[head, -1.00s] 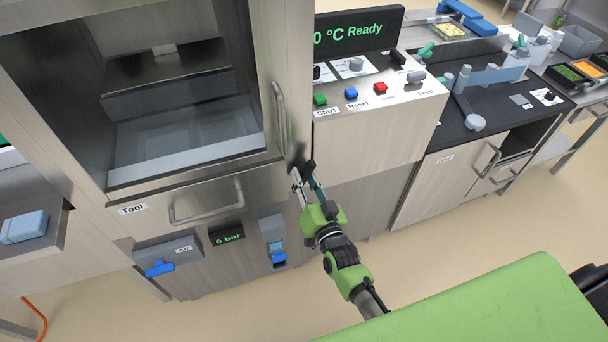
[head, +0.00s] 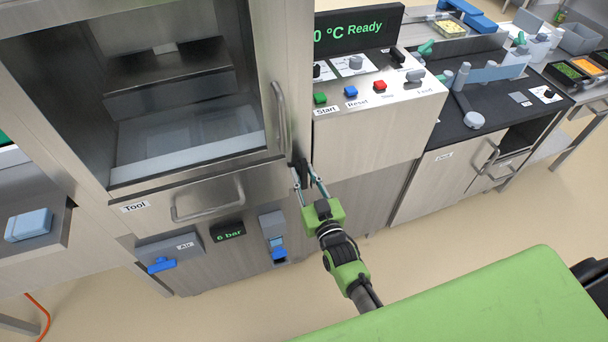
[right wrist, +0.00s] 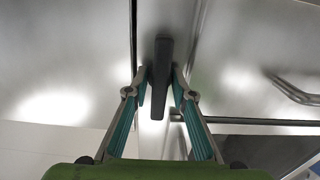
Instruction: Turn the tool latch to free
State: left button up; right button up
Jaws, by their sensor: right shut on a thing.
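The tool latch is a dark, flat lever (right wrist: 161,78) on the steel front. In the right wrist view it stands nearly upright between my fingertips. In the head view the latch (head: 302,168) is a small dark piece right of the drawer labelled Tool (head: 134,207), below the door handle. My right gripper (head: 308,182) reaches up to it from below and is shut on it. The right wrist view shows its two fingers (right wrist: 160,88) on either side of the lever. The latch's pivot is hard to make out. My left gripper is not in view.
The door handle (head: 280,118) is just above the latch, and the drawer handle (head: 208,204) is to its left. A control box with Start (head: 320,98) and other buttons juts out at the upper right. A blue air valve handle (head: 161,265) is low on the left.

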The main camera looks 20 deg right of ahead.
jog(key=o, duration=0.8)
jog(key=shift+o, duration=0.2)
jog(key=s, duration=1.2)
jog(key=shift+d, duration=0.2)
